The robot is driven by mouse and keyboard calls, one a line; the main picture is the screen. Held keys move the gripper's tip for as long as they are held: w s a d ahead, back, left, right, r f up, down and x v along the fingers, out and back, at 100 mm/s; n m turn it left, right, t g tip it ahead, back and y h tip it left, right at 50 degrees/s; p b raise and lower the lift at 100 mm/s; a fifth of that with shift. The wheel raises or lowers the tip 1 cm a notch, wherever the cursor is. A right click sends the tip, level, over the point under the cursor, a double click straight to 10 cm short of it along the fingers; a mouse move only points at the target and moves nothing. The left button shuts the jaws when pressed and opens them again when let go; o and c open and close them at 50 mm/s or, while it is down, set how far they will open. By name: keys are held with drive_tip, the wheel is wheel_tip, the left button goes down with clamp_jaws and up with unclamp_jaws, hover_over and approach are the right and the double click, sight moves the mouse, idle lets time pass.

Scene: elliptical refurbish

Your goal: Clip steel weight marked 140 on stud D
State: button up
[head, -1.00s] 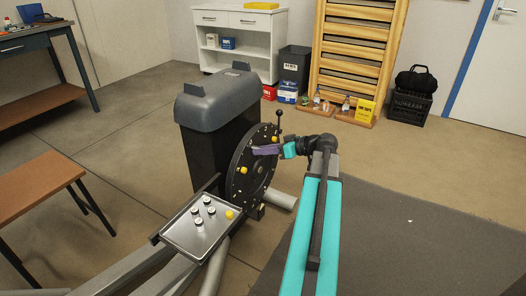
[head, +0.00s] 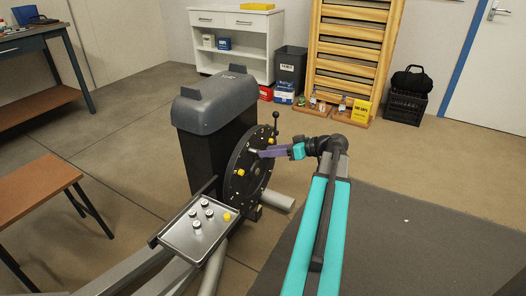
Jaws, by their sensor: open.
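The dark round disc (head: 237,181) with its studs stands upright on the side of the grey-topped machine. My gripper (head: 262,153), with purple fingers and a teal body, reaches in from the right, its tips in front of the disc's upper part. It is open. A small pale thing (head: 254,151) shows at the fingertips; I cannot tell whether it is a weight or a stud. A yellow piece (head: 257,170) sits on the disc below the fingers. Several small steel weights (head: 204,202) stand on the metal tray (head: 180,239). Their markings and the stud letters are too small to read.
A yellow knob (head: 227,216) sits at the tray's right edge. A black-knobbed lever (head: 275,117) rises beside the disc, close to my gripper. A brown bench (head: 38,187) stands at left. Open floor lies right of my arm.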

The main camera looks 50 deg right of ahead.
drive_tip(key=p+v, duration=0.1)
drive_tip(key=v, duration=0.8)
drive_tip(key=shift+p, duration=0.4)
drive_tip(key=shift+s, duration=0.1)
